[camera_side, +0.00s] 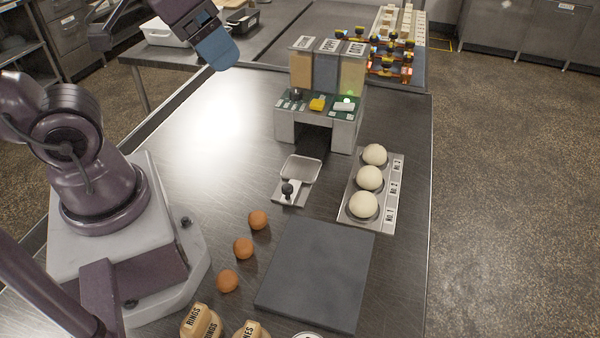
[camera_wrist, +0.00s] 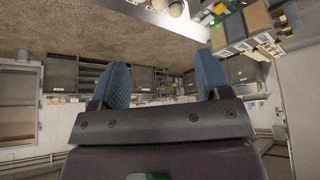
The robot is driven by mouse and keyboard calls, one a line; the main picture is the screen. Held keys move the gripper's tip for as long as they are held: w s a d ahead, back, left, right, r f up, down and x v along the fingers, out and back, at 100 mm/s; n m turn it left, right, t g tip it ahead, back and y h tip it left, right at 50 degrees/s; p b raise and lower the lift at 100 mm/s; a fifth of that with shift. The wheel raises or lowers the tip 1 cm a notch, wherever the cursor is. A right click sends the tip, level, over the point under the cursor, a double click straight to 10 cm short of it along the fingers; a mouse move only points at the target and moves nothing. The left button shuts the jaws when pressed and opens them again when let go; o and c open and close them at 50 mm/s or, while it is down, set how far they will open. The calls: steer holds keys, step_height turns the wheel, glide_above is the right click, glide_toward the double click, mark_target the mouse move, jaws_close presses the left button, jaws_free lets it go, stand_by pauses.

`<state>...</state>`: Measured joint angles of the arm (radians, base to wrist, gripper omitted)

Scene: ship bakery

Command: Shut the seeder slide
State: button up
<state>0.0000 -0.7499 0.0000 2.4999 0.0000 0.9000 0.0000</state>
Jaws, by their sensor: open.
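The seeder (camera_side: 318,135) stands at the back of the steel table, with three labelled hoppers on top and a dark opening in its front. Its slide (camera_side: 287,192) sticks out toward the front of the table, with a metal tray (camera_side: 301,169) and a black knob (camera_side: 287,188). The slide is out of the opening. My gripper (camera_side: 218,50) is raised high at the upper left of the seeder, apart from it and empty. In the wrist view its two blue fingers (camera_wrist: 160,88) are spread wide. Part of the seeder (camera_wrist: 250,25) shows at that view's upper right.
A tray (camera_side: 391,209) with three dough balls lies right of the slide. Three brown balls (camera_side: 243,248) lie in front, left of a dark grey slab (camera_side: 315,275). Labelled wooden blocks (camera_side: 200,322) are at the front edge. The table left of the seeder is clear.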

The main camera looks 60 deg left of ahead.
steer(key=c, duration=0.4)
steer(key=shift+w+d+f+m+g, duration=0.2)
steer(key=shift+d+f+g, duration=0.15)
steer(key=shift+f, duration=0.25)
steer(key=shift+w+d+f+m+g, duration=0.1)
steer(key=shift+d+f+m+g, duration=0.1)
steer(key=shift+d+f+g, duration=0.3)
steer(key=c, duration=0.7)
steer(key=f+m, duration=0.1)
steer(key=f+m+g, duration=0.1)
steer(key=f, duration=0.1)
steer(key=d+f+g, duration=0.1)
steer(key=shift+w+d+f+m+y, duration=0.1)
steer(key=shift+w+f+m+y, duration=0.2)
steer(key=shift+w+m+y, duration=0.1)
jaws_close()
steer(key=n+y, duration=0.6)
steer(key=n, duration=2.2)
glide_toward(281, 198)
steer(key=s+f, duration=0.2)
steer(key=shift+s+f, duration=0.3)
steer(key=shift+s, duration=0.1)
steer(key=w+a, duration=0.1)
steer(key=w+a+f, duration=0.1)
steer(key=shift+w, duration=0.35)
steer(key=shift+w+a, duration=0.25)
steer(key=shift+w, duration=0.15)
